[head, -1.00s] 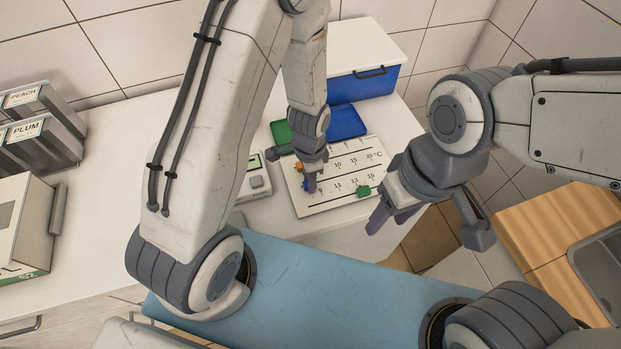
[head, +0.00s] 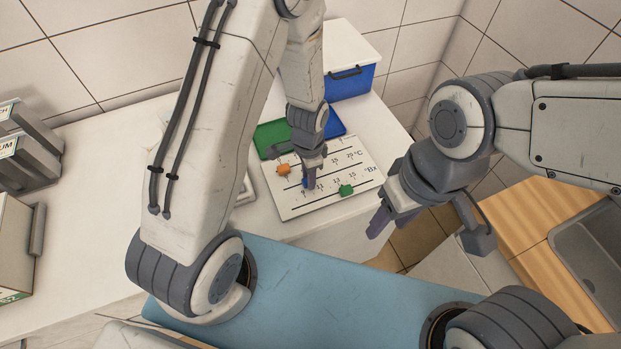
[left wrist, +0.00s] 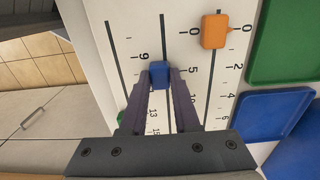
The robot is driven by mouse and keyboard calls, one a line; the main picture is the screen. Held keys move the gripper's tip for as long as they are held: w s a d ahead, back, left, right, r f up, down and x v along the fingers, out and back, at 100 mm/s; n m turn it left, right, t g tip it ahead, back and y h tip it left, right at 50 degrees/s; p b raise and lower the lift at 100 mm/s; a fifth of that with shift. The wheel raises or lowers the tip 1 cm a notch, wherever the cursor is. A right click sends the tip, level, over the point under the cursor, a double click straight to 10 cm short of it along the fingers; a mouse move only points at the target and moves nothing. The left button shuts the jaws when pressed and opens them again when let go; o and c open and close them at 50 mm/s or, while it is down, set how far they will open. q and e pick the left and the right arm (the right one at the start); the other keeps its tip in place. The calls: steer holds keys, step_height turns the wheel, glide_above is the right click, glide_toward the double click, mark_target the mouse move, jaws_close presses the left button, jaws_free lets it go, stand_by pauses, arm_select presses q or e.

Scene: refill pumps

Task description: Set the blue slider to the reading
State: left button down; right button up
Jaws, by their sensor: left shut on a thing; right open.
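The blue slider (left wrist: 159,75) sits on the middle line of a white scale board (head: 293,208). My left gripper (left wrist: 160,82) is shut on it from both sides; it lies level with the printed 5 on its right in the left wrist view. In the head view my left gripper (head: 308,183) hides most of the slider. The orange slider (head: 284,170) is near the low end of another line; it also shows in the left wrist view (left wrist: 214,31). The green slider (head: 346,190) is on the front line. My right gripper (head: 420,228) is open and empty, right of the board.
Green (head: 268,137) and blue (head: 333,122) trays lie behind the board. A blue box with a white lid (head: 345,85) stands at the back. A device (head: 245,190) is mostly hidden by my left arm. Grey dispensers (head: 28,150) stand at far left.

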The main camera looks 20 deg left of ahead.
arm_select(q)
steer(key=c, duration=0.9)
jaws_free()
steer(key=shift+w+r, duration=0.1)
steer(key=shift+w, duration=0.1)
steer(key=shift+o, duration=1.3)
steer(key=shift+s, duration=0.1)
step_height(320, 180, up, 10)
steer(key=b, duration=0.1)
steer(key=shift+r, duration=0.2)
steer(key=s+d+r+n, duration=0.1)
steer(key=s+d+r, duration=0.1)
steer(key=s, duration=0.4)
steer(key=s+d+r+n, duration=0.1)
steer(key=s+d+r, duration=0.2)
steer(key=s+r, duration=0.2)
steer(key=s+d+r+n+h, duration=0.1)
steer(key=s+d+r, duration=0.2)
steer(key=s, duration=0.4)
steer(key=shift+s+d+r, duration=0.25)
steer(key=shift+s+r, duration=0.1)
steer(key=shift+r, duration=0.25)
